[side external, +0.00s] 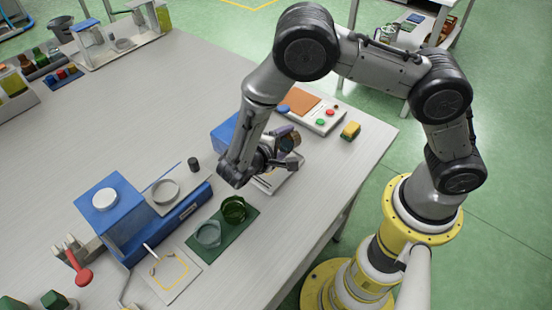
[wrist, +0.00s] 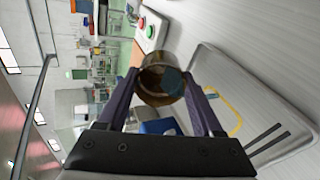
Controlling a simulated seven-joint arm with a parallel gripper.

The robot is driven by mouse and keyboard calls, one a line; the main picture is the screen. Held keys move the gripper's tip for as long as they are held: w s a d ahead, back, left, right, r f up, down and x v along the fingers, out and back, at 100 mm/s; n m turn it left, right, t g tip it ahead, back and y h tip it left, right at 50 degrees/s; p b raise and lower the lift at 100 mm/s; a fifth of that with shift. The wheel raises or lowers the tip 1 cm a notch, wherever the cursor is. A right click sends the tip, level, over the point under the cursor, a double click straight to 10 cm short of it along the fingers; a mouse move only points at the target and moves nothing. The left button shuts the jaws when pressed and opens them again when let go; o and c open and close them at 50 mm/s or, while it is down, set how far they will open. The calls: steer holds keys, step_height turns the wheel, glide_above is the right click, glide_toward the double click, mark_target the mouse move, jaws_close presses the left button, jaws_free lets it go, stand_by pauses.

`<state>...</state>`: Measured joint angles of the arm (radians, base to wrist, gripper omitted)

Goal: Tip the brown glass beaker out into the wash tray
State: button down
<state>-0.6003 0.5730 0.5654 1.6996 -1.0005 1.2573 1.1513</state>
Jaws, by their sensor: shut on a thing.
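The brown glass beaker (wrist: 162,86) is between the two fingers of my gripper (wrist: 165,92) in the wrist view, and the gripper is shut on it. In the side external view the beaker (side external: 291,141) is partly hidden by my gripper (side external: 284,150) and looks tipped well over from upright. The wash tray (wrist: 283,78) is a pale, shallow tray with a raised rim, to the right of the beaker in the wrist view. In the side external view the tray (side external: 288,181) lies below my gripper, partly covered by it. I cannot see whether anything is leaving the beaker.
A panel with coloured buttons (side external: 322,121) and a yellow sponge-like block (side external: 350,130) lie behind the tray. A green mat (side external: 226,244) with two glass vessels and a blue machine (side external: 122,228) stand to the left. The table centre is mostly clear.

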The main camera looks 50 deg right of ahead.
steer(key=shift+a+r+h, duration=0.1)
steer(key=shift+a+h, duration=0.05)
steer(key=shift+h, duration=0.55)
stand_by(0.4)
steer(key=shift+a+r+h, duration=0.1)
steer(key=shift+a+h, duration=0.65)
steer(key=shift+h, duration=0.15)
stand_by(0.5)
steer(key=shift+a+h, duration=0.15)
steer(key=shift+h, duration=0.75)
stand_by(0.4)
steer(key=shift+r, duration=0.4)
